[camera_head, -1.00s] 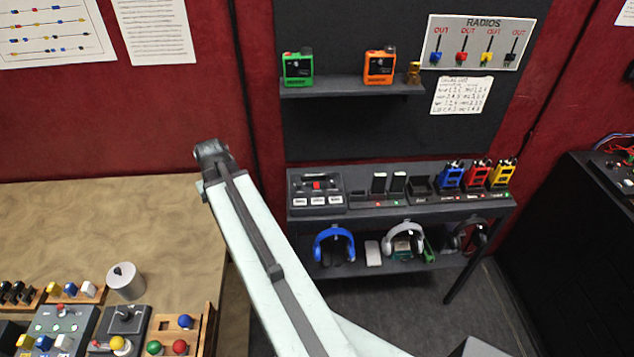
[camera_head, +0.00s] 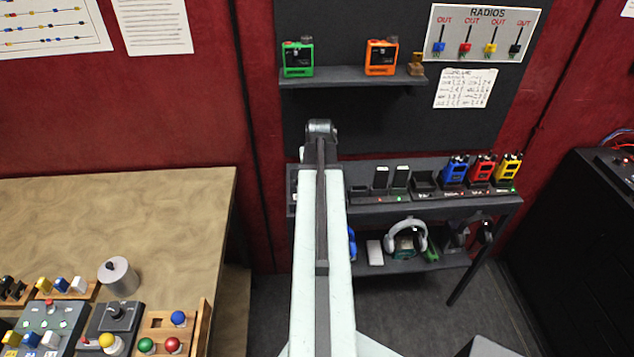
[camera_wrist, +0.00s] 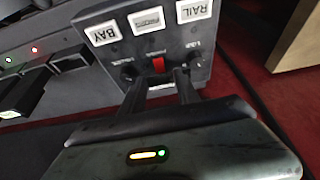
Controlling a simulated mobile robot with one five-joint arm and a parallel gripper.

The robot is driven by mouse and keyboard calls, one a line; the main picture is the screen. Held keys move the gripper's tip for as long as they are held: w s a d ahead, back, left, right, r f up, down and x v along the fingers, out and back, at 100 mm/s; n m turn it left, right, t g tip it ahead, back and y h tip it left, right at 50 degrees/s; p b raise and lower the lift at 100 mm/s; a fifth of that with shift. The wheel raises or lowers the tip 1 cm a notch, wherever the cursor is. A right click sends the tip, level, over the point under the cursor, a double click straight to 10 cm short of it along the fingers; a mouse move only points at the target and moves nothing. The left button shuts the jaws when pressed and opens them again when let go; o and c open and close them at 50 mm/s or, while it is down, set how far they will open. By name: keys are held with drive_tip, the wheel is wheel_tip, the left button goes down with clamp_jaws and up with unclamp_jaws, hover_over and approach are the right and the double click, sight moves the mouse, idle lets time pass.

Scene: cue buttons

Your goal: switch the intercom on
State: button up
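The intercom (camera_wrist: 190,45) is a dark panel seen upside down in the wrist view. It has a small red switch (camera_wrist: 158,65) and white labelled keys, two reading BAY (camera_wrist: 103,33) and RAIL (camera_wrist: 194,10). My gripper (camera_wrist: 160,86) is open, with its two dark fingers apart at the panel. The red switch shows between and just beyond the fingertips; I cannot tell whether they touch it. In the head view my arm covers nearly all of the intercom and hides my gripper.
Chargers (camera_head: 391,180) with small lights, and blue (camera_head: 455,170), red (camera_head: 482,168) and yellow (camera_head: 508,167) radios, stand on the same shelf to the right. Grey headphones (camera_head: 407,236) are below. Green and orange radios sit on the upper shelf (camera_head: 350,77). A control table (camera_head: 170,210) is left.

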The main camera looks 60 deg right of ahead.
drive_tip(key=b+x, duration=0.2)
drive_tip(key=x, duration=0.1)
drive_tip(key=shift+f, duration=0.35)
drive_tip(key=shift+r, duration=0.1)
